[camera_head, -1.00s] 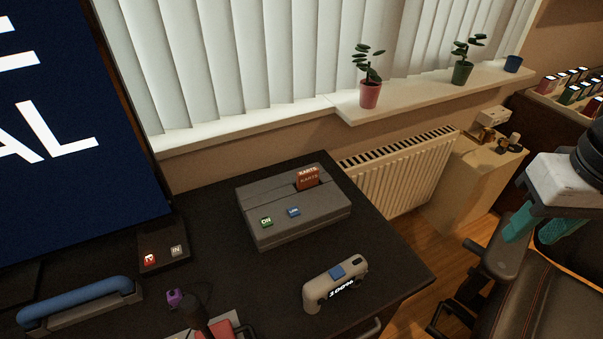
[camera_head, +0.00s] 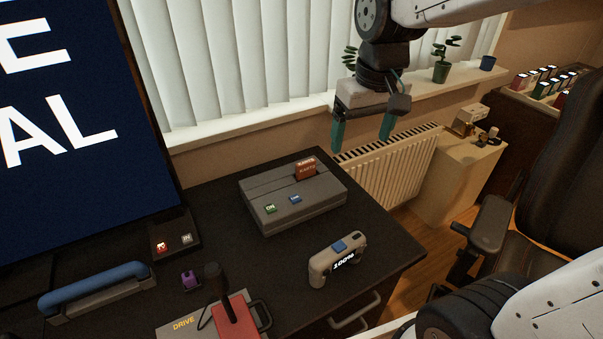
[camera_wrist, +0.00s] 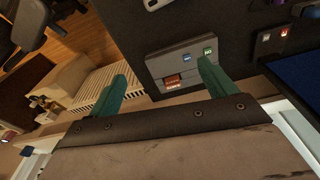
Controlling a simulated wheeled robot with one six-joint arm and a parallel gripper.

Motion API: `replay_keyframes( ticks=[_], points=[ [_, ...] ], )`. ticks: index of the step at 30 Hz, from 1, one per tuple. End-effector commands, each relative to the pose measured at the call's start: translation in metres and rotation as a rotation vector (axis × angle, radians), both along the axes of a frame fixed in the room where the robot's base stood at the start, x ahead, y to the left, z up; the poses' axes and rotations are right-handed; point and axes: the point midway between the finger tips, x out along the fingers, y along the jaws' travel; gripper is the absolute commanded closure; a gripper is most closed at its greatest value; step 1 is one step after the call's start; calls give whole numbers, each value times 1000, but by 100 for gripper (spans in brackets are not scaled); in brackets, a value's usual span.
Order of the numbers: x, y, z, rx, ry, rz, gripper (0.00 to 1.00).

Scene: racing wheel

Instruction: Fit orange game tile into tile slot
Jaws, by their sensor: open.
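The orange game tile (camera_head: 306,168), with pale lettering, stands upright in the slot at the back right of the grey console (camera_head: 293,205) on the black desk. The tile's upper part shows and its lower part is hidden in the console. In the wrist view the tile (camera_wrist: 172,82) shows at the console's near edge, between my two fingers. My gripper (camera_head: 361,137) has green fingers, is open and empty, and hangs above and behind the console, in front of the windowsill and radiator. It is clear of the tile. In the wrist view my gripper (camera_wrist: 163,75) has its fingers spread wide.
A grey handheld device marked 100% (camera_head: 338,260) lies in front of the console. A red-based lever (camera_head: 233,315), a purple item (camera_head: 190,280) and a blue-topped handle (camera_head: 97,288) are further left. A black chair (camera_head: 560,190) stands at right. Potted plants line the sill.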

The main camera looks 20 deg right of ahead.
Motion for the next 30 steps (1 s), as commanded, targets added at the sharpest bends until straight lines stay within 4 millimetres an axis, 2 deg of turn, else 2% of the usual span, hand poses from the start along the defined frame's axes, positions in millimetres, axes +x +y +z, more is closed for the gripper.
replay_keyframes(
  ticks=[1,3,5,9,12,15,18,21,30],
  points=[
    [26,2,-10,0,9,12,16],
    [60,5,-24,1,9,27,16],
    [88,7,-39,2,9,41,16],
    [149,14,-81,1,7,71,16],
    [185,19,-114,1,4,91,16],
    [210,22,-142,1,3,105,16],
    [227,25,-163,-1,1,116,16],
    [236,26,-175,0,-3,121,16],
    [241,26,-206,0,-3,123,16]
  ],
)
